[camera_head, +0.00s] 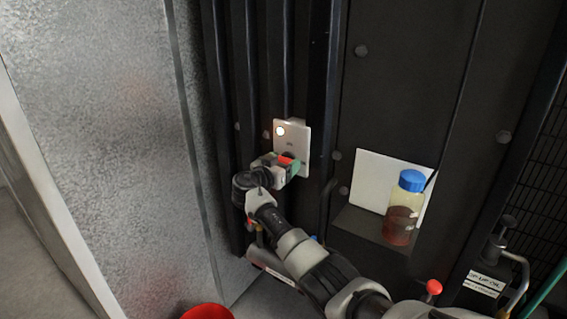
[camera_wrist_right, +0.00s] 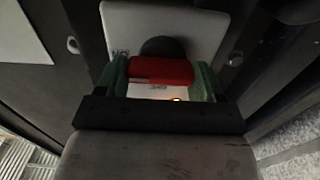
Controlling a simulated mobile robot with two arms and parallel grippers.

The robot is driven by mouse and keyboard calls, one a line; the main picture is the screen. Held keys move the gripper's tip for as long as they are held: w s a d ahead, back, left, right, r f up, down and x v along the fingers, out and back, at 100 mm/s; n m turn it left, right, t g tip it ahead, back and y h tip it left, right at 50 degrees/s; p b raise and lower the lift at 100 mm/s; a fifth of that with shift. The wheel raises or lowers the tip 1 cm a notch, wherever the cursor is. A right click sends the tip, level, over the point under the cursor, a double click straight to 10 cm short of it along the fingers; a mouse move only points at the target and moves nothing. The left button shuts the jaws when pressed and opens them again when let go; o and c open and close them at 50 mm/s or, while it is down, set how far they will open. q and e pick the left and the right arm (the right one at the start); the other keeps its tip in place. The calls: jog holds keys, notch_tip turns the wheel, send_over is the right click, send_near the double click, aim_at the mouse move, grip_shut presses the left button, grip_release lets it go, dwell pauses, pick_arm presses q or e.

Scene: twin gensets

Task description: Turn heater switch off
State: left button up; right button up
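The heater switch sits on a white plate (camera_head: 303,150) on the dark genset panel, with a lit round lamp (camera_head: 280,131) in the plate's upper left. My right gripper (camera_head: 287,163) is at the switch. In the right wrist view the switch's red handle (camera_wrist_right: 161,71) lies crosswise between the green fingers, which appear to touch both its ends. A black round knob part (camera_wrist_right: 162,47) shows behind it. An "ON" mark (camera_wrist_right: 120,53) is left of the handle and an "OFF" mark (camera_wrist_right: 158,87) is on the lamp side. My left gripper is not in view.
A blue-capped bottle (camera_head: 401,210) with dark red liquid stands on a ledge right of the switch. A grey metal sheet (camera_head: 110,130) is on the left. Vertical dark ribs (camera_head: 322,80) run beside the plate. A red round object (camera_head: 207,312) is at the bottom.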

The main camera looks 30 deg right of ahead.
jog(key=shift+c, duration=0.8)
jog(key=shift+f+n+b, duration=0.2)
jog(key=shift+n+b, duration=0.8)
jog(key=shift+b, duration=0.2)
jog(key=shift+w+n+b, duration=0.1)
jog(key=shift+n+b, duration=0.65)
jog(key=shift+n, duration=0.05)
jog(key=shift+n+b, duration=0.55)
jog(key=shift+n, duration=0.35)
jog(key=n+b, duration=0.1)
jog(key=n, duration=0.1)
jog(key=shift+r+n, duration=0.15)
jog(key=shift+n, duration=0.15)
jog(key=shift+w+n, duration=0.1)
jog(key=shift+n, duration=0.9)
jog(key=n, duration=0.2)
jog(key=shift+a+n, duration=0.1)
jog(key=shift+n, duration=0.2)
jog(key=n+p, duration=0.1)
jog(key=n, duration=0.4)
jog(key=shift+w+p, duration=0.1)
jog(key=shift+p, duration=0.2)
jog(key=shift+n, duration=0.4)
